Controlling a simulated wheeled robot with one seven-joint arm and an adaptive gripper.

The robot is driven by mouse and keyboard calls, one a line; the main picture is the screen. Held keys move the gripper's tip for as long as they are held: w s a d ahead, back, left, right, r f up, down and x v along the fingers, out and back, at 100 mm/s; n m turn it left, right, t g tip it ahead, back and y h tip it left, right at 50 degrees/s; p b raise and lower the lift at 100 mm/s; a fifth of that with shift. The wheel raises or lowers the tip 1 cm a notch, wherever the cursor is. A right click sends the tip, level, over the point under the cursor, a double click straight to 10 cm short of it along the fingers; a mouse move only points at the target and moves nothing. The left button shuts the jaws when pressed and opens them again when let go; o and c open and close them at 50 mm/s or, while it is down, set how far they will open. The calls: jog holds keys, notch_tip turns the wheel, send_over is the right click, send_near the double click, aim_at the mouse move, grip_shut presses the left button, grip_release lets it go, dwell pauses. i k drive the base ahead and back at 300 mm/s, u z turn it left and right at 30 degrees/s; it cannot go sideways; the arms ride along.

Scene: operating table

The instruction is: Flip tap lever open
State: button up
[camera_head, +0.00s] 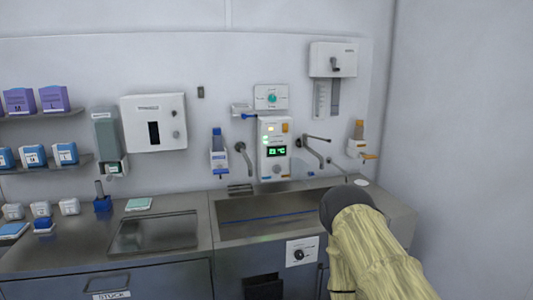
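A grey metal wall tap (312,152) is mounted above the right part of the sink, just right of the control panel. A long thin lever (317,138) reaches out to the right from its top, roughly level. A curved grey wall fitting (242,157) is left of the panel; I cannot tell what it is. The steel sink basin (230,228) lies below. My pale, wood-textured arm with a dark rounded joint fills the lower right, in front of the sink's right end. My gripper is not visible, and nothing touches the lever.
A control panel (275,150) with a green display is on the wall. Dispensers hang at left (218,152) and right (357,140). A white box (333,59) hangs above the tap. A shallow steel tray (154,231) is left of the sink. The wall at right is bare.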

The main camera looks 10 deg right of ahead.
aim_at(304, 137)
jog(key=k, duration=1)
jog(key=z, duration=1.35)
jog(key=i, duration=1.55)
jog(key=u, duration=1.5)
